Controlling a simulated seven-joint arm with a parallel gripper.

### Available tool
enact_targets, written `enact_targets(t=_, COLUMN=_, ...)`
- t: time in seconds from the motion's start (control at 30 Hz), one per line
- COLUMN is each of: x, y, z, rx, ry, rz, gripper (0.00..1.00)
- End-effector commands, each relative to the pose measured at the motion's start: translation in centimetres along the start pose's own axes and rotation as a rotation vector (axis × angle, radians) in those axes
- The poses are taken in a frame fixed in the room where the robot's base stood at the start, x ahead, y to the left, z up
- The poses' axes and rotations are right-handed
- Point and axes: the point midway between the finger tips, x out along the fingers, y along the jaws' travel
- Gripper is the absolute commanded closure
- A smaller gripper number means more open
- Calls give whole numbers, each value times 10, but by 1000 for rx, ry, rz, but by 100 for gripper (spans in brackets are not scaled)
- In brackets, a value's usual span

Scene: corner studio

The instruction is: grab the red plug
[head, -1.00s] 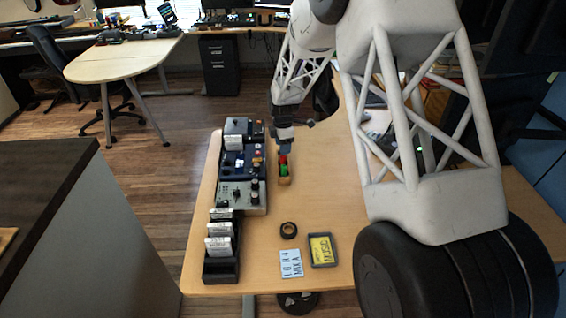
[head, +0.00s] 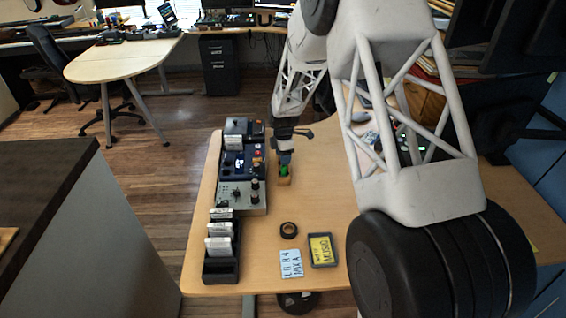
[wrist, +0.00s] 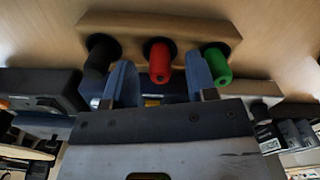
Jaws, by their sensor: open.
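The red plug (wrist: 160,62) stands in a small wooden block (wrist: 190,28), between a black plug (wrist: 100,54) and a green plug (wrist: 217,66). My gripper (wrist: 160,78) is open, with one blue finger on each side of the red plug in the wrist view. The left finger is between black and red, the right one between red and green. I cannot tell whether either touches a plug. In the head view my gripper (head: 285,158) is over the block (head: 284,182). The green plug (head: 284,170) shows there; the red plug is hidden.
A row of dark equipment boxes (head: 240,165) stands just left of the block on the wooden table (head: 325,200). A black tape ring (head: 289,230), a lettered card (head: 290,263) and a yellow-labelled tray (head: 322,249) lie nearer. The table between block and ring is clear.

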Motion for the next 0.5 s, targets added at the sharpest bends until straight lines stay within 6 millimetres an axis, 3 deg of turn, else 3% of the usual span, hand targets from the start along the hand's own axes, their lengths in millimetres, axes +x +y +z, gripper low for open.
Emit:
enact_targets(t=0.17, x=12, y=0, z=0, rx=0, ry=0, rz=0, gripper=48)
enact_targets(t=0.5, x=14, y=0, z=0, rx=0, ry=0, rz=1, gripper=48)
